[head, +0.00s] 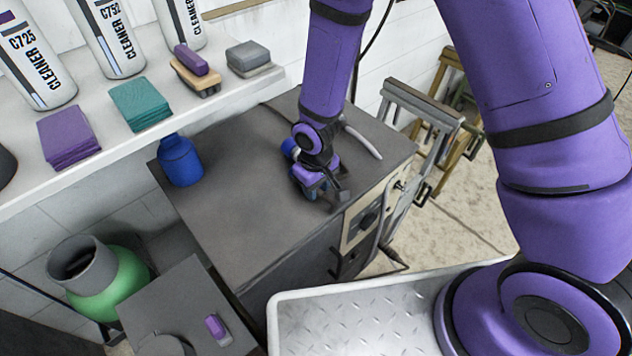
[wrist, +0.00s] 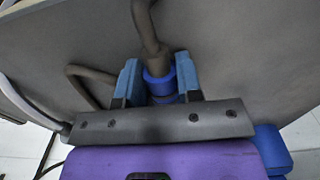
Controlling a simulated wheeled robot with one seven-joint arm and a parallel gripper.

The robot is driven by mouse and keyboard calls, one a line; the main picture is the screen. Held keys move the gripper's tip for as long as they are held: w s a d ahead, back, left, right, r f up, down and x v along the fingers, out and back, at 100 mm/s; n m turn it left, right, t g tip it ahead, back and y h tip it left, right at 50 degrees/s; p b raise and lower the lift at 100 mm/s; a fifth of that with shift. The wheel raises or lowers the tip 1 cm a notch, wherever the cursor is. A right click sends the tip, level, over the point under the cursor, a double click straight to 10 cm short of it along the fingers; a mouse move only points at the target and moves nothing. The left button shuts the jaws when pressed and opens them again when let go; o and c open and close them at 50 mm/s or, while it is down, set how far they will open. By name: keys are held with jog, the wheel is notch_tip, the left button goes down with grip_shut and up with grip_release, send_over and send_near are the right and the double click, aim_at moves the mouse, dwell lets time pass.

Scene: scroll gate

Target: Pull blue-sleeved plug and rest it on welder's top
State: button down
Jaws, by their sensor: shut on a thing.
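The welder is a dark grey box with a flat top (head: 235,215) and a pale control panel (head: 368,214) on its right-hand face in the head view. My gripper (head: 318,190) is low over the top's right edge, near that panel. In the wrist view my gripper (wrist: 158,82) has its two blue fingers on either side of the blue-sleeved plug (wrist: 158,86) and is shut on it. A thick dark cable (wrist: 147,25) runs from the plug. The grey top lies behind it. In the head view my gripper hides the plug, and I cannot tell whether it touches the top.
A blue container (head: 180,162) stands at the top's left edge. A white shelf (head: 100,160) with bottles, cloths and brushes runs along the upper left. The middle of the welder's top is clear.

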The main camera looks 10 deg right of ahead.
jog(key=c, duration=0.7)
grip_release()
notch_tip(320, 180, up, 11)
jog(key=shift+f, duration=0.15)
